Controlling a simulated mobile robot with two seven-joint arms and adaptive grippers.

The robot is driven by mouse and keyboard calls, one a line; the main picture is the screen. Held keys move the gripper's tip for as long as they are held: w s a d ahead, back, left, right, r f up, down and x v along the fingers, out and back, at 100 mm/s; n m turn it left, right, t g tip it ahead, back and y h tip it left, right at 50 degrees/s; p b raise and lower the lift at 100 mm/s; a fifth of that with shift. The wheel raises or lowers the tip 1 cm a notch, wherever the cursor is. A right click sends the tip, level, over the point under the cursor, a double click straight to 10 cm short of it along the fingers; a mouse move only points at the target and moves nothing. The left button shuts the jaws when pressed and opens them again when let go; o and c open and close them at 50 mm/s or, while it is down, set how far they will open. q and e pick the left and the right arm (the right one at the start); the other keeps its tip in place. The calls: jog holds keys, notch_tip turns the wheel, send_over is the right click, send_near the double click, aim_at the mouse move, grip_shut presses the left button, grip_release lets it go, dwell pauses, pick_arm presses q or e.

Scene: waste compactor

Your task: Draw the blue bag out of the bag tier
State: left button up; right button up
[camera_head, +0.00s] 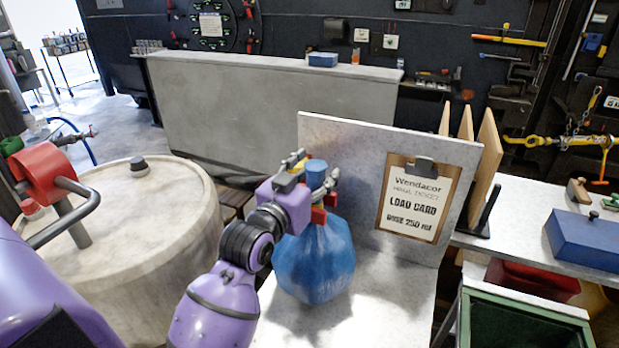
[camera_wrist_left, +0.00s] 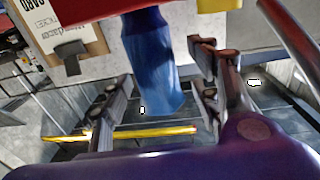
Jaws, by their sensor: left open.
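The blue bag (camera_head: 314,264) is bulky and stands upright on the pale bench, in front of an upright grey panel. A narrow blue top (camera_head: 316,170) rises above it, with yellow and red parts around it. These may belong to the bag tier, but my gripper hides much of this area. My left gripper (camera_head: 316,167) is open at that blue top, above the bag. In the left wrist view a blue column (camera_wrist_left: 152,65) stands between the spread fingers, with red and yellow parts at the upper edge. I cannot tell whether the fingers touch it. My right gripper is not in view.
A clipboard card (camera_head: 419,200) hangs on the grey panel (camera_head: 340,140) right behind the bag. A large round pale drum (camera_head: 150,230) stands at left. A green bin (camera_head: 510,325) and a blue box (camera_head: 585,240) are at right. Bare bench (camera_head: 395,300) shows right of the bag.

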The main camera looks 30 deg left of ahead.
pick_arm(q)
grip_shut()
jog(key=shift+r, duration=0.15)
dwell(0.4)
jog(key=shift+r, duration=0.3)
jog(key=d, duration=1.3)
jog(key=shift+w, duration=0.45)
dwell(1.0)
jog(key=shift+s+f, duration=0.1)
jog(key=shift+f, duration=0.35)
dwell(0.5)
jog(key=shift+c, duration=0.2)
grip_release()
jog(key=shift+f, duration=0.1)
